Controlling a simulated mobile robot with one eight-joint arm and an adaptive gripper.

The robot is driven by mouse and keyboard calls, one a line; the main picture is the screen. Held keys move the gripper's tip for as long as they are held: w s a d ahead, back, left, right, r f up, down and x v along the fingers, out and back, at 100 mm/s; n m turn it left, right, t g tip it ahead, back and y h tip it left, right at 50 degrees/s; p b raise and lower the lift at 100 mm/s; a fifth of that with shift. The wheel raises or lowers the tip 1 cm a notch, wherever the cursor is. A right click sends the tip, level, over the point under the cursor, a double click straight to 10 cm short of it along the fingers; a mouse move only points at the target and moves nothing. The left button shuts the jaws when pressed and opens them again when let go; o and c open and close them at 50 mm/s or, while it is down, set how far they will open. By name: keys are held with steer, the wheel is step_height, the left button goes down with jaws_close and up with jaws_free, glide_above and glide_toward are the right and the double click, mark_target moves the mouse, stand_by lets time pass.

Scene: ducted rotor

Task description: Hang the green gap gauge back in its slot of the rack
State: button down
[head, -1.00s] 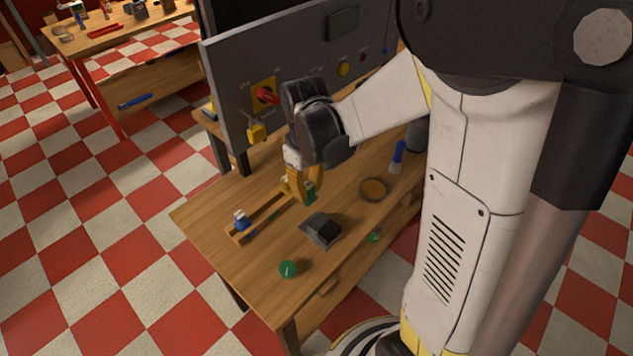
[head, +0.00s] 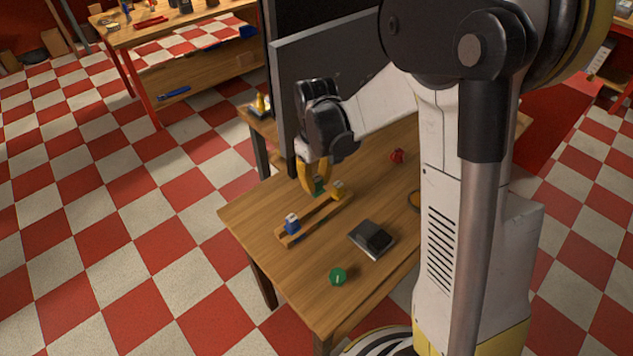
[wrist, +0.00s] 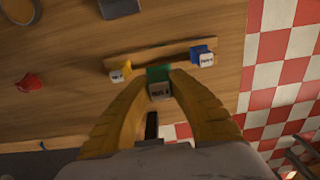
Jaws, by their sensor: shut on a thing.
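The green gap gauge (wrist: 158,74) is between the yellow fingers of my gripper (wrist: 160,85), with its pale label toward the wrist camera. In the head view the green gauge (head: 320,185) shows beside my gripper (head: 314,190), partly hidden by the fingers. The wooden rack (head: 318,215) lies on the bench. A blue gauge (head: 292,226) is at its near-left end and a yellow gauge (head: 339,188) toward its other end. In the wrist view the green gauge is beside the rack's bar (wrist: 160,55), between yellow and blue; I cannot tell whether it touches.
A grey-black box (head: 372,238) and a green round piece (head: 337,277) lie on the bench in front of the rack. A red item (head: 397,156) sits farther back. A grey panel (head: 345,60) stands behind my gripper. Bare wood surrounds the rack.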

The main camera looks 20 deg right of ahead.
mark_target(316, 178)
steer(key=shift+f+b, duration=2.6)
steer(key=shift+f, duration=0.55)
steer(key=shift+f+b, duration=1.35)
steer(key=shift+b, duration=0.05)
steer(key=c, duration=1.2)
jaws_free()
steer(key=shift+c, duration=0.2)
step_height(316, 178, up, 12)
steer(key=shift+r, duration=0.1)
steer(key=s+r+m+t, duration=0.2)
steer(key=s+t, duration=0.1)
steer(key=s, duration=0.5)
steer(key=s+r+m+t, duration=0.2)
steer(key=s+t, duration=0.2)
steer(key=s, duration=0.4)
steer(key=shift+r+m, duration=0.3)
steer(key=shift+r, duration=0.1)
